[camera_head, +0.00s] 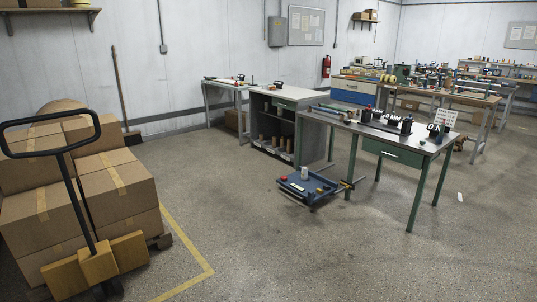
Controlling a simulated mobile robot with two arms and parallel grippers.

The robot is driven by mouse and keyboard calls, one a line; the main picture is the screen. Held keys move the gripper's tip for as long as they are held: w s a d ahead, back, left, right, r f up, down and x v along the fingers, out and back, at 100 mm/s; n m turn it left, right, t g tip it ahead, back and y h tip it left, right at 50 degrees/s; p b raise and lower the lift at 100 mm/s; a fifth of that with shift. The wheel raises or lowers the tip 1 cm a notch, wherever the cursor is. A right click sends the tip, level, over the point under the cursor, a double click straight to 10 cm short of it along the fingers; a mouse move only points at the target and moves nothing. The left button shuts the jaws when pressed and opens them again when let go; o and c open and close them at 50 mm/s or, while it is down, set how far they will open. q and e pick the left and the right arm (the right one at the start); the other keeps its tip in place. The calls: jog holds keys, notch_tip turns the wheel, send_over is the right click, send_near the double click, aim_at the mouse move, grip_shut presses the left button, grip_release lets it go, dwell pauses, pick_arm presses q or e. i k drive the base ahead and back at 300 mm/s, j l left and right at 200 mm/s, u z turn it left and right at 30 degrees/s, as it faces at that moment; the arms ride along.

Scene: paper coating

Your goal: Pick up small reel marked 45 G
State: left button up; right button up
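I cannot make out a reel marked 45 G; any such marking is too small to read. Small dark items (406,125) stand on the green-legged table (393,153) right of centre, with white lettering near them that I cannot read surely. Several tan rolls or cylinders (275,143) stand on the low shelf of the grey workbench (265,93). Yellowish rolls (388,78) sit on a bench further back. Neither of my grippers is in view.
Stacked cartons (118,190) and a pallet jack handle (62,150) stand at the left, by a yellow floor line (185,240). A low blue cart (300,195) stands before the tables. Open floor (300,255) lies in the foreground.

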aim_at(304, 172)
jog(key=i, duration=0.5)
jog(key=i+j+z, duration=0.15)
jog(key=i, duration=0.4)
jog(key=i+j, duration=0.1)
jog(key=i, duration=0.4)
jog(key=i+j+z, duration=0.1)
jog(key=i, duration=0.4)
jog(key=i+j, duration=0.15)
jog(key=i, duration=0.4)
jog(key=i+j+z, duration=0.2)
jog(key=i, duration=0.2)
jog(key=i+j+z, duration=0.25)
jog(key=i, duration=0.15)
jog(key=i+j, duration=0.2)
jog(key=i, duration=0.3)
jog(key=i+j, duration=0.25)
jog(key=i, duration=0.3)
jog(key=i+j+u, duration=0.1)
jog(key=i, duration=0.4)
jog(key=i+j, duration=0.3)
jog(key=i, duration=0.2)
